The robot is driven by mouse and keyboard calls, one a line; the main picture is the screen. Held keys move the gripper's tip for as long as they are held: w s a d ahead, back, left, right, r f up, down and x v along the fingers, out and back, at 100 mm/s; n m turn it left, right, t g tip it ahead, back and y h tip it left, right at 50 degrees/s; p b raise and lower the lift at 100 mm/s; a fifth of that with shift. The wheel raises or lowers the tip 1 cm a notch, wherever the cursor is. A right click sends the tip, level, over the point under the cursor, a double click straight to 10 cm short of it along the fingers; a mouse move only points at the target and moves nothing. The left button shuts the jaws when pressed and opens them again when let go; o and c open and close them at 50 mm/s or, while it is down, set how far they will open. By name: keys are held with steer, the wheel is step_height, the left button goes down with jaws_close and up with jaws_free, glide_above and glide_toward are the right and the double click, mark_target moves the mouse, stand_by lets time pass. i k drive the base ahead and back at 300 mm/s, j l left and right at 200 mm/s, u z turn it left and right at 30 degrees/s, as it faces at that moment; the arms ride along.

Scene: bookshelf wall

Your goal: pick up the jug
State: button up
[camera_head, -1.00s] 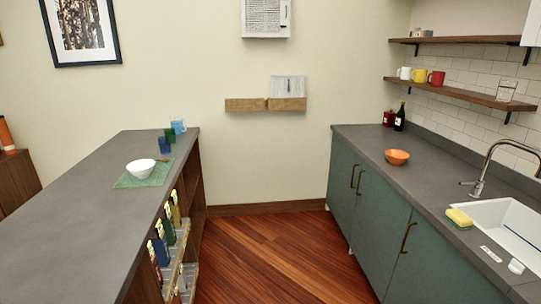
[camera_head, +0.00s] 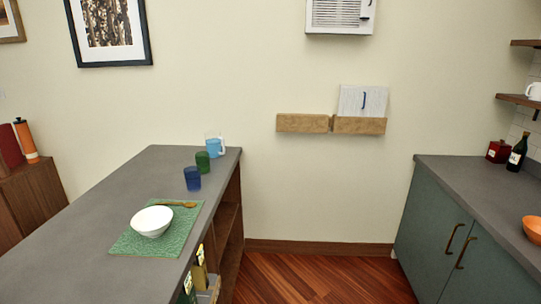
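The jug (camera_head: 214,145) is a clear, bluish vessel with a pale handle on its right side. It stands upright at the far right corner of the grey island counter (camera_head: 85,215), close to the wall. A green cup (camera_head: 202,161) stands just in front of it and to its left, and a blue cup (camera_head: 192,179) is nearer still. My gripper does not show in the head view.
A white bowl (camera_head: 151,221) and wooden spoon (camera_head: 178,204) lie on a green mat (camera_head: 128,243) on the island. A teal cabinet counter (camera_head: 465,178) stands at the right, with an orange bowl (camera_head: 533,230) and bottle (camera_head: 517,153). Wooden floor (camera_head: 300,278) lies open between the counters.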

mark_target(214, 139)
steer(key=i, duration=1.85)
steer(key=i+u, duration=0.15)
steer(key=i, duration=0.45)
steer(key=i+l+u, duration=0.1)
steer(key=i, duration=0.45)
steer(key=i+l+u, duration=0.15)
steer(key=i, duration=0.4)
steer(key=i+l+u, duration=0.3)
steer(key=i+u, duration=0.15)
steer(key=i+l+u, duration=0.45)
